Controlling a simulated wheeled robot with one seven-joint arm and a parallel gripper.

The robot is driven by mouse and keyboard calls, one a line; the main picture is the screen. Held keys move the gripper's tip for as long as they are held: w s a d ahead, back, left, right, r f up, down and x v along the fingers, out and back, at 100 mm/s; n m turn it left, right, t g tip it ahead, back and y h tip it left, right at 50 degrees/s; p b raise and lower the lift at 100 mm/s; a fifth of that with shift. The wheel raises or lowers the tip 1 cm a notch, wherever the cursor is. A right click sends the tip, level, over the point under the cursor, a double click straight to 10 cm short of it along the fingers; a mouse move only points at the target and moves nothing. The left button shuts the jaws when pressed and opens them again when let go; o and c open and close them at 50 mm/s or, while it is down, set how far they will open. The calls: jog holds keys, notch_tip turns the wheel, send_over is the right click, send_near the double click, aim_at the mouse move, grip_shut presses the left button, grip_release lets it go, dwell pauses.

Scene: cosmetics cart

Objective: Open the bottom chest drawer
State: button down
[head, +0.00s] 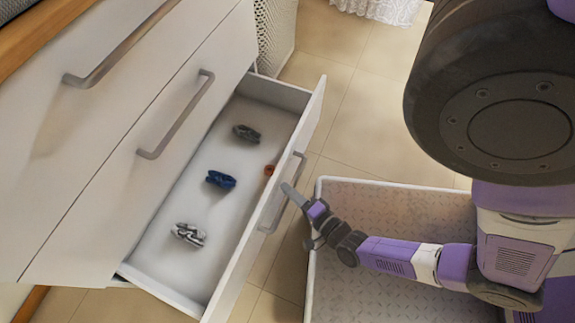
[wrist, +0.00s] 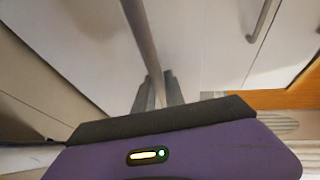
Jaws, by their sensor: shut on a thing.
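The bottom chest drawer (head: 238,240) is pulled out from the white chest (head: 125,165), and its inside shows in the head view. Its bar handle (head: 284,196) is on the drawer front. My gripper (head: 292,197) is at this handle, shut on it. In the wrist view the handle (wrist: 143,45) runs down between the fingers of my gripper (wrist: 158,90). The fingertips are partly hidden by the gripper body there.
Two upper drawers with handles (head: 176,115) are shut. A grey-walled crate (head: 390,184) stands right of the drawer, below my arm.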

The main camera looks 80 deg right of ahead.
jog(key=c, duration=1.4)
grip_release()
jog(key=shift+s, duration=0.1)
jog(key=p+v, duration=0.1)
jog(key=v, duration=0.6)
jog(key=shift+s+a, duration=0.2)
jog(key=shift+a, duration=0.1)
